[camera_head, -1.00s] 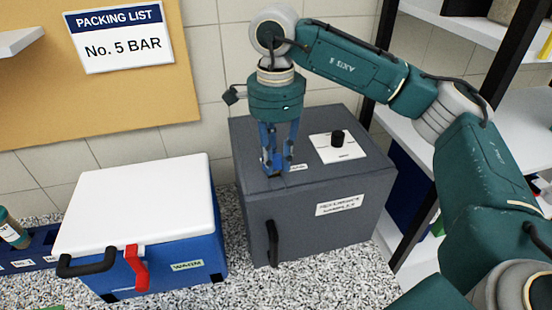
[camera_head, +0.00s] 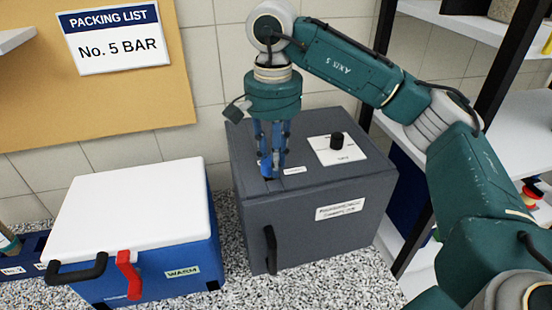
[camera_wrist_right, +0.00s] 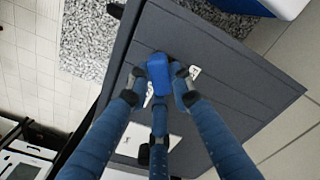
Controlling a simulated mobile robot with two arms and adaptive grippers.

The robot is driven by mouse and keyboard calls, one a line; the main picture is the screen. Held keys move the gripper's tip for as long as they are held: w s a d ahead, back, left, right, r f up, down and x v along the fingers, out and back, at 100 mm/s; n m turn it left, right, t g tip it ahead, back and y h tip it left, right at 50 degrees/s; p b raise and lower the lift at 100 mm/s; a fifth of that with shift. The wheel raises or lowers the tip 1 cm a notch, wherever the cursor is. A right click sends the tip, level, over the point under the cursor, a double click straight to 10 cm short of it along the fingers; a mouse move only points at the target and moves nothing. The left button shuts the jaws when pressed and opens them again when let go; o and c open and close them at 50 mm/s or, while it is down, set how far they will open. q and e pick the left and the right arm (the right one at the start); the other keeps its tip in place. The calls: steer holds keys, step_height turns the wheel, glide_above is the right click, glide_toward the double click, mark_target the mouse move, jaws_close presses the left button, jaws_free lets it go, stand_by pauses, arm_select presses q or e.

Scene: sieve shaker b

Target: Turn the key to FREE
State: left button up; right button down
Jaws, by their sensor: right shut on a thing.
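The key has a blue head, seen in the wrist view (camera_wrist_right: 158,72), and stands at the top of the grey box (camera_head: 330,180) near its front left edge. My right gripper (camera_head: 271,168) points straight down over it. Its fingers are closed around the blue head, which also shows between the fingertips in the wrist view. A small white label (camera_head: 294,170) lies beside the key on the box top; its lettering is too small to read. The key's shaft and slot are hidden. My left gripper is out of view.
A black knob (camera_head: 337,140) on a white plate stands behind right on the box top. A blue cooler (camera_head: 150,270) with a white lid stands left of the box. A black door handle (camera_head: 270,249) is on the box front. Shelves (camera_head: 505,130) stand at the right.

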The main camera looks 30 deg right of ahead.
steer(key=n, duration=0.6)
steer(key=shift+s+a+f, duration=0.15)
steer(key=shift+a+f, duration=0.1)
steer(key=shift+a, duration=0.1)
steer(key=n, duration=0.3)
steer(key=shift+f, duration=0.1)
steer(key=shift+n, duration=1.3)
steer(key=c, duration=1.6)
jaws_free()
steer(key=shift+o, duration=0.7)
steer(key=shift+s+a+r, duration=0.25)
steer(key=shift+s+r, duration=0.05)
steer(key=shift+w+d, duration=0.2)
steer(key=shift+r, duration=0.1)
step_height(320, 180, up, 12)
